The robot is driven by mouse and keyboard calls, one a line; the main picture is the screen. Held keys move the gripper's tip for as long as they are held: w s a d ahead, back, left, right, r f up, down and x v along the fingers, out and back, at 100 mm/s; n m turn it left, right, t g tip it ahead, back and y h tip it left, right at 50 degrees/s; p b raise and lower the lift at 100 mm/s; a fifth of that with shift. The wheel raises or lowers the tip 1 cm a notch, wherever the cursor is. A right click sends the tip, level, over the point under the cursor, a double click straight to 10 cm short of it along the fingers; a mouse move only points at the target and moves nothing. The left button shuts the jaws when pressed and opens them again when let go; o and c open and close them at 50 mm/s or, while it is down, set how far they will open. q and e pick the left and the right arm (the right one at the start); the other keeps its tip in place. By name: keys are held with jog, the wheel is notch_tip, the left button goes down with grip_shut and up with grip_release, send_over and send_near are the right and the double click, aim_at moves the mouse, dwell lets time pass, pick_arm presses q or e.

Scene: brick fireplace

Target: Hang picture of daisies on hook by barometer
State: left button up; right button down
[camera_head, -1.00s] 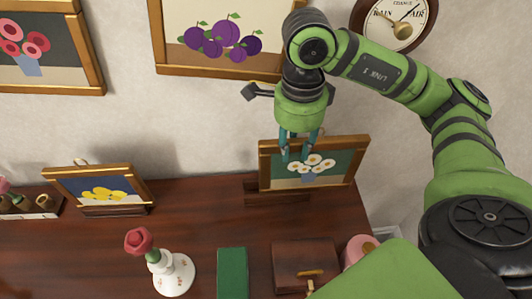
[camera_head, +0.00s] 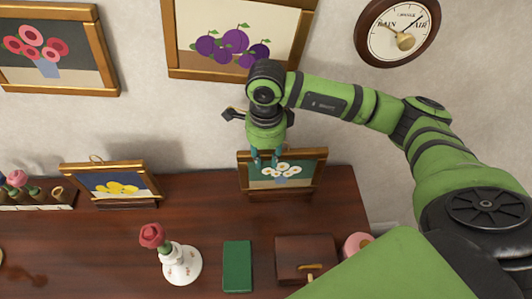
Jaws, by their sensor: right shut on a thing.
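The picture of daisies (camera_head: 284,180) has a gold-brown frame, with white flowers on a green ground. It is upright at the back of the dark wooden surface, close to the wall. My right gripper (camera_head: 265,158) points down and is shut on the upper left part of its frame. A dark wooden stand shows just below the picture; I cannot tell whether they touch. The round barometer (camera_head: 388,42) hangs on the wall at upper right. I cannot make out a hook by it. My left gripper is out of view.
A plum picture (camera_head: 240,74) and a red-flower picture (camera_head: 104,58) hang on the wall. A yellow-flower picture (camera_head: 110,168) stands at left. A white vase (camera_head: 183,267), green book (camera_head: 237,266) and brown box (camera_head: 303,247) stand in front. Wall below the barometer is bare.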

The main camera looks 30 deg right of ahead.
jog(key=shift+f, duration=0.15)
jog(key=c, duration=1)
grip_release()
jog(key=shift+o, duration=0.2)
jog(key=shift+r, duration=0.25)
notch_tip(320, 180, up, 6)
jog(key=b, duration=0.3)
jog(key=shift+w+a, duration=0.1)
jog(key=shift+r, duration=0.3)
